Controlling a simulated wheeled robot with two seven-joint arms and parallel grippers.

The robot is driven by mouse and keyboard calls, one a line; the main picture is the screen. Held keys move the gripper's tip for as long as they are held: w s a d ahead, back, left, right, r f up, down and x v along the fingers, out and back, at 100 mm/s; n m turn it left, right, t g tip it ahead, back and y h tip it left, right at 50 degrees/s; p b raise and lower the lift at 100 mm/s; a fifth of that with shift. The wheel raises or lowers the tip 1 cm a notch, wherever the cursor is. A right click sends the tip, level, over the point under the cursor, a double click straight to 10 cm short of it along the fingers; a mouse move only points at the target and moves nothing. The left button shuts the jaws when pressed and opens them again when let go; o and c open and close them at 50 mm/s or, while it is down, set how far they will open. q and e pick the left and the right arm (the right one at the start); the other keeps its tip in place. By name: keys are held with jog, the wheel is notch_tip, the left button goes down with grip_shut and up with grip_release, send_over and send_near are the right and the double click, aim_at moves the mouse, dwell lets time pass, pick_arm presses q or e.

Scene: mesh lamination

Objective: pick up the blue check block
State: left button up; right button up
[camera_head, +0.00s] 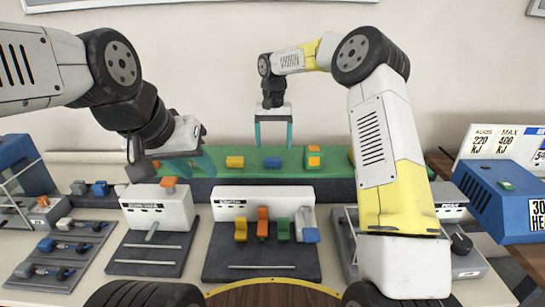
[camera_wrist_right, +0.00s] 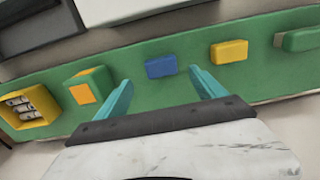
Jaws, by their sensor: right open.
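A small blue block (camera_head: 272,162) lies on the long green strip (camera_head: 260,152) at the back of the table. In the right wrist view the blue block (camera_wrist_right: 161,66) appears between and just beyond my fingertips, with no visible contact. My right gripper (camera_head: 273,146) is open, its teal fingers pointing down above the strip near the block. In the wrist view the right gripper (camera_wrist_right: 160,76) holds nothing. My left gripper (camera_head: 192,164) is over the left end of the strip, partly hidden by its own wrist; its finger gap is unclear.
A yellow block (camera_head: 235,161) lies left of the blue one on the strip, and a green block with orange and yellow faces (camera_head: 314,158) stands right. White fixtures on dark plates (camera_head: 262,258) fill the front. A large blue box (camera_head: 505,195) is at the right.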

aim_at(273, 158)
notch_tip(273, 158, down, 6)
jog(key=shift+a+r, duration=0.1)
jog(key=shift+a, duration=0.05)
jog(key=c, duration=1.5)
jog(key=shift+r, duration=0.1)
